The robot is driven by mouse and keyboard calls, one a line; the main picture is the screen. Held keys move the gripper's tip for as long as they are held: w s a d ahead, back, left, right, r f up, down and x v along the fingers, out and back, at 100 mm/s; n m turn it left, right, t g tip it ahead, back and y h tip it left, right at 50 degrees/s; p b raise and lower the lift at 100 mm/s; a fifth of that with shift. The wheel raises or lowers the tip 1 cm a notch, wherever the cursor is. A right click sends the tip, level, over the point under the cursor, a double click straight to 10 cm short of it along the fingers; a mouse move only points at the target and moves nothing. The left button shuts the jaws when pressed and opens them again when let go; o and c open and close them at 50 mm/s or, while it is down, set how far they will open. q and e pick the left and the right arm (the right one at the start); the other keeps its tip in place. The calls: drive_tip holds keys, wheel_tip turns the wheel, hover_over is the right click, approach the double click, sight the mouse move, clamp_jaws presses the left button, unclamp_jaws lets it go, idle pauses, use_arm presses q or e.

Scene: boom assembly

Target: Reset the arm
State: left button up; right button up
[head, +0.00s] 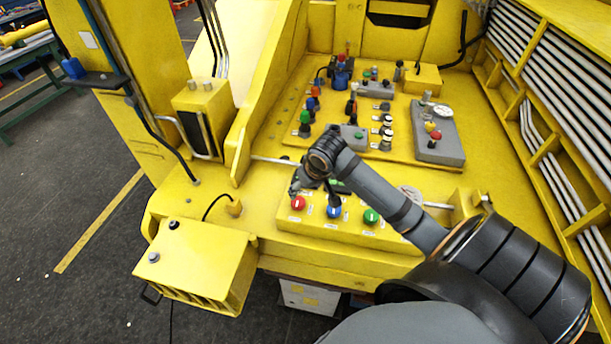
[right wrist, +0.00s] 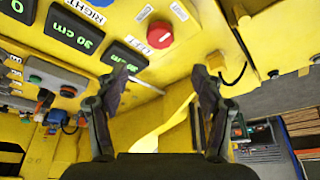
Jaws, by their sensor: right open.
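My right gripper (head: 312,187) hangs over the left part of the front yellow control panel (head: 300,230). In the right wrist view the right gripper (right wrist: 160,76) is open, with nothing between its fingers. The panel carries a red knob (head: 299,202), a blue knob (head: 334,211) and a green knob (head: 371,215) in a row. The red knob also shows in the right wrist view (right wrist: 160,35), ahead of the fingers and apart from them. Digital displays (right wrist: 73,30) sit beside it, one reading "30 cm". My left gripper is not in view.
Behind the panel is a yellow deck with joysticks (head: 305,122), a grey box with buttons (head: 438,135) and more small controls. A yellow box (head: 207,265) juts out at the front left. Silver pipes (head: 560,90) line the right side. Open floor lies left.

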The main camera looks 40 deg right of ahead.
drive_tip(key=s+a+f+n+g, duration=0.1)
drive_tip(key=s+a+f, duration=0.25)
drive_tip(key=s, duration=0.45)
drive_tip(key=s+a+f+n, duration=0.1)
drive_tip(key=s+a+f, duration=0.25)
drive_tip(key=s, duration=0.45)
wheel_tip(320, 180, down, 30)
drive_tip(key=d+g+b, duration=0.1)
drive_tip(key=d+b, duration=0.1)
drive_tip(key=b, duration=0.5)
drive_tip(key=s+f+b, duration=0.3)
drive_tip(key=s+f, duration=0.7)
drive_tip(key=f, duration=0.2)
drive_tip(key=s+d+f+g+b, duration=0.1)
drive_tip(key=s+f+b, duration=0.2)
drive_tip(key=s+f, duration=0.7)
wheel_tip(320, 180, down, 3)
drive_tip(key=shift+s+f+m, duration=0.1)
drive_tip(key=shift+s+m, duration=0.15)
drive_tip(key=shift+m, duration=0.05)
drive_tip(key=shift+d, duration=0.1)
